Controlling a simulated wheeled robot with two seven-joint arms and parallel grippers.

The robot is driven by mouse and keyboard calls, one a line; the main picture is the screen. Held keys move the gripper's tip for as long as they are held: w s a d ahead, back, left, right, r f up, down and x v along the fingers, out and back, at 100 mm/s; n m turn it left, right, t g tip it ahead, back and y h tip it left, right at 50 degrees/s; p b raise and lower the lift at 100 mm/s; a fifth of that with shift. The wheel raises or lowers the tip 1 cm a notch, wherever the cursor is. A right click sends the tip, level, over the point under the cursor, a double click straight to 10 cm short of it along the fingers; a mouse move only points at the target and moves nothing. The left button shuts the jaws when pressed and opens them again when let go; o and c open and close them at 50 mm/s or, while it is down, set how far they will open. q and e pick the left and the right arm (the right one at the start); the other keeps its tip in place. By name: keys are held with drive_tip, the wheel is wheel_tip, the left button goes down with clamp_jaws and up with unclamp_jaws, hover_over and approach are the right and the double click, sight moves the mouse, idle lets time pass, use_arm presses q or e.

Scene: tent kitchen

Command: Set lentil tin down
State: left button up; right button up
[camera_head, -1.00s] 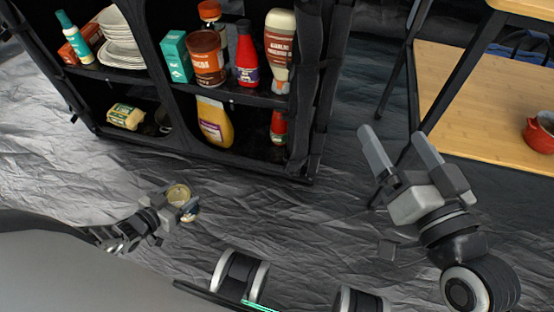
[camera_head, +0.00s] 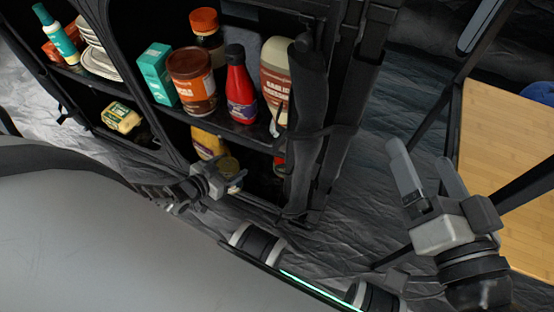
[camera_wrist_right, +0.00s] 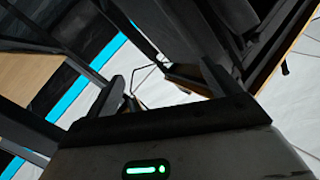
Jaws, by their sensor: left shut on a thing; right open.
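My left gripper (camera_head: 224,183) is shut on the lentil tin (camera_head: 230,168), a small tin with a gold-coloured top. In the head view it is held in front of the lower shelf opening, overlapping the yellow bottle there. Most of the tin's side is hidden by the gripper, and I cannot tell whether it touches the shelf. My right gripper (camera_head: 424,168) is open and empty, to the right of the shelf unit.
The black shelf unit's upper shelf holds plates (camera_head: 100,62), a teal box (camera_head: 157,74), a brown jar (camera_head: 191,80), a red bottle (camera_head: 240,88) and a sauce bottle (camera_head: 275,70). A yellow packet (camera_head: 121,117) lies below. A wooden table (camera_head: 505,150) stands right.

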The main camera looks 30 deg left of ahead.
use_arm(q)
drive_tip(key=w+d, duration=0.7)
drive_tip(key=d, duration=0.4)
wheel_tip(320, 180, down, 7)
drive_tip(key=b, duration=0.6)
drive_tip(key=shift+w+d+b, duration=0.15)
drive_tip(key=shift+d+b, duration=0.15)
drive_tip(key=o, duration=1.3)
use_arm(e)
wheel_tip(320, 180, up, 11)
drive_tip(key=n+t+y, duration=0.4)
drive_tip(key=n+y, duration=0.3)
drive_tip(key=n, duration=0.4)
drive_tip(key=shift+w+d+y, duration=0.3)
drive_tip(key=shift+d, duration=0.05)
